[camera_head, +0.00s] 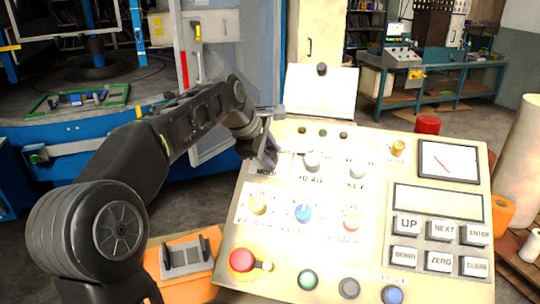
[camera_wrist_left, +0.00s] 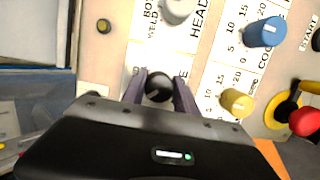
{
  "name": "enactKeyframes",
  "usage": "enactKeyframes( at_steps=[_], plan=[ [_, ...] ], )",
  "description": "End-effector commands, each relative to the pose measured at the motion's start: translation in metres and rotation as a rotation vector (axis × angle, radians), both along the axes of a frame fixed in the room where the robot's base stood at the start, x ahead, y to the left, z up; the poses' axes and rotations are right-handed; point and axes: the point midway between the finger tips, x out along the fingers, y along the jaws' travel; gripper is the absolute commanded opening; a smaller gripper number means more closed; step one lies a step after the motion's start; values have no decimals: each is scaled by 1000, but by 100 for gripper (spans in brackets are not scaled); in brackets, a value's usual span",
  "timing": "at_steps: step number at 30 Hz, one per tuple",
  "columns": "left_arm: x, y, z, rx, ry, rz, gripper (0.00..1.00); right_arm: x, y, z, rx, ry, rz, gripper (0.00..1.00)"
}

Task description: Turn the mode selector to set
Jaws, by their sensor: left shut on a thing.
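The mode selector is a black knob (camera_wrist_left: 158,88) on the cream control panel (camera_head: 375,222). My left gripper (camera_wrist_left: 160,90) has its two fingers on either side of this knob and is shut on it. In the head view my left gripper (camera_head: 268,158) reaches the panel's upper left, over the MODE label, and hides the knob. The printing around the knob is mostly covered by the fingers, so its set position cannot be read. My right gripper is in neither view.
Close by are a grey HEAD knob (camera_head: 312,161), a yellow knob (camera_head: 258,204), a blue knob (camera_head: 303,212) and a red mushroom button (camera_head: 242,260). A KEY knob (camera_head: 357,170) and keypad buttons (camera_head: 440,230) lie further right. A white sheet (camera_head: 320,92) stands behind the panel.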

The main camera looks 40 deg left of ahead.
Motion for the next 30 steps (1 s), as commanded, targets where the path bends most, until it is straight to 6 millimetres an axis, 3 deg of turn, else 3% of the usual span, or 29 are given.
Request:
enactKeyframes(
  at_steps=[12,13,20,30],
  plan=[
    [0,1,1,-4,-3,10,0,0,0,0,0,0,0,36],
    [0,1,1,-4,-3,10,38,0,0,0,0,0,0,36],
    [0,1,0,-3,-3,8,56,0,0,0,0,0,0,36],
    [-2,0,3,-4,-3,6,57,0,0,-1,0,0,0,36]
  ],
)
